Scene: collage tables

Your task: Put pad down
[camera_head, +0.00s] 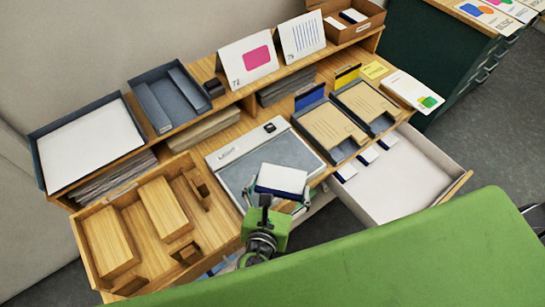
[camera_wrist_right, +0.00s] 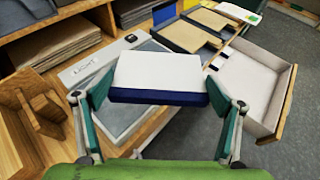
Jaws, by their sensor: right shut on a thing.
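The pad (camera_head: 282,180) is a small block with a white top and dark blue sides. It also shows in the right wrist view (camera_wrist_right: 160,75), between the fingers. My right gripper (camera_head: 277,190) is shut on the pad, with one finger at each side. It also shows in the right wrist view (camera_wrist_right: 158,100). The pad is over the front right part of a grey panel marked "LIGHT" (camera_head: 238,167); I cannot tell whether it touches the panel. My left gripper is not in view.
A wooden tray with blocks (camera_head: 83,240) stands left of the panel. Two dark trays with tan folders (camera_head: 333,152) stand to the right. An open drawer (camera_head: 405,212) lies at the front right. Cards (camera_head: 248,60) stand on the shelf behind. A green surface (camera_head: 400,250) fills the foreground.

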